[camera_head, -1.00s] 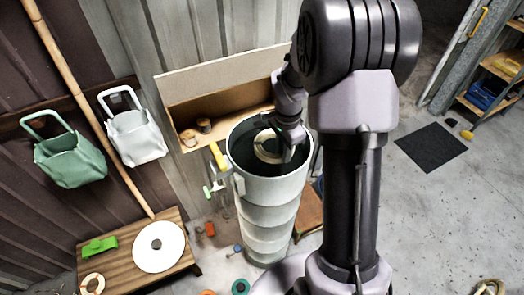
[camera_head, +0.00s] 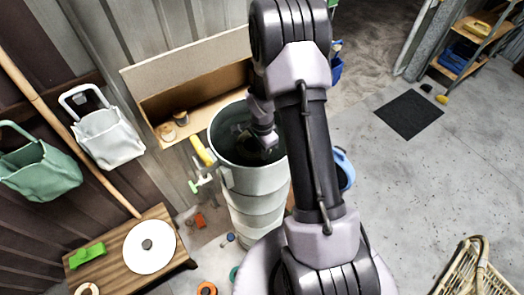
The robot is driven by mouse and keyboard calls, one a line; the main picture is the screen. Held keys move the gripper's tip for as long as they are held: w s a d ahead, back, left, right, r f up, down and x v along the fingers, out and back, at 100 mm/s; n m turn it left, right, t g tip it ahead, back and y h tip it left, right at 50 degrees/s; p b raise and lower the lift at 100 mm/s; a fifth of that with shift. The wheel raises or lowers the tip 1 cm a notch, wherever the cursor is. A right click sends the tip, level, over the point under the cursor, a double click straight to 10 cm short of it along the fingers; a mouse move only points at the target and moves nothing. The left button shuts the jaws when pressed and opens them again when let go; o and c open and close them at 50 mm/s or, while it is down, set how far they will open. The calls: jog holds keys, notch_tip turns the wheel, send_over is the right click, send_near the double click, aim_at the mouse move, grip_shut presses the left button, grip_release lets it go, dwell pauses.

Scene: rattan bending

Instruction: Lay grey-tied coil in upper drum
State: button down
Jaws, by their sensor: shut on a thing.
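The upper drum (camera_head: 262,181) is the pale grey top of a tall stack, with a wide open mouth and a dark inside. My gripper (camera_head: 268,148) reaches down into this mouth, near its right side. The fingers are small and dark against the interior, and my arm covers the drum's right rim. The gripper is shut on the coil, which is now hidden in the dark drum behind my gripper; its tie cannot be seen.
A low table (camera_head: 181,247) with a white disc (camera_head: 150,247) is at left, a rattan basket (camera_head: 474,268) at lower right. Floor at right is mostly clear.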

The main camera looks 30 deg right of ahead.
jog(key=shift+f+b, duration=0.6)
jog(key=shift+b, duration=0.2)
jog(key=c, duration=1.3)
grip_release()
jog(key=shift+o, duration=0.2)
